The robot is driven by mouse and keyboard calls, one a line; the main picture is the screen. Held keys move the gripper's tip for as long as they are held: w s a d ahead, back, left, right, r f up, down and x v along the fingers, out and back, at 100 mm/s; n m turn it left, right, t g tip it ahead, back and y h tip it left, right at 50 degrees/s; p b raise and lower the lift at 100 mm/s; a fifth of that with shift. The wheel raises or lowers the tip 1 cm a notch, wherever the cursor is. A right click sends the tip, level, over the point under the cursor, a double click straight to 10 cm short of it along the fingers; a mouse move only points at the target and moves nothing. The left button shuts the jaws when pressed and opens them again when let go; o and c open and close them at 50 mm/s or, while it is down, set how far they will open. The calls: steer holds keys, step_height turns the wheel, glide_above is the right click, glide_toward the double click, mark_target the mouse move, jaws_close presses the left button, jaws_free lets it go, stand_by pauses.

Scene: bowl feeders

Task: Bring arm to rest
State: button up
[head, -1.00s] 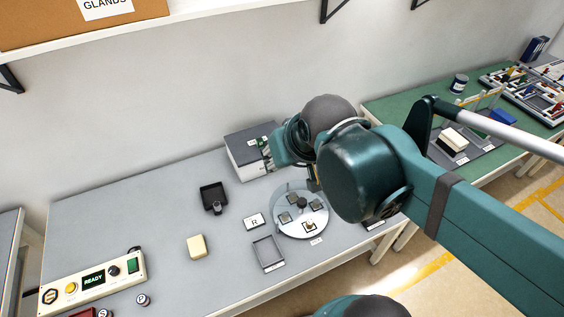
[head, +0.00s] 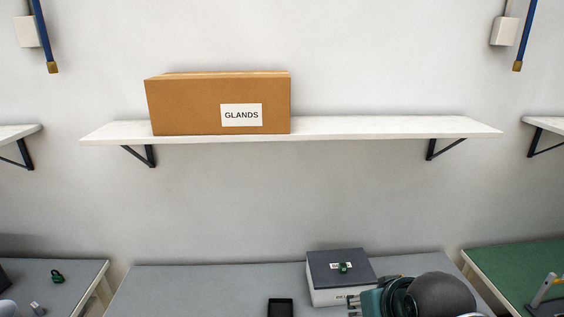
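My arm shows only at the bottom right of the head view, as a dark rounded joint (head: 440,296) with teal parts beside it. It is in front of the grey bench (head: 200,285), just right of a white box with a dark top (head: 340,270).
A white shelf (head: 390,127) on the wall bears a brown carton (head: 200,105) labelled GLANDS. A small black tray (head: 280,307) is at the bottom edge. A green bench (head: 535,270) stands at right and another grey bench (head: 70,290) at left.

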step_height(320, 180, down, 8)
steer(key=b, duration=0.7)
steer(key=shift+r, duration=0.1)
stand_by(0.7)
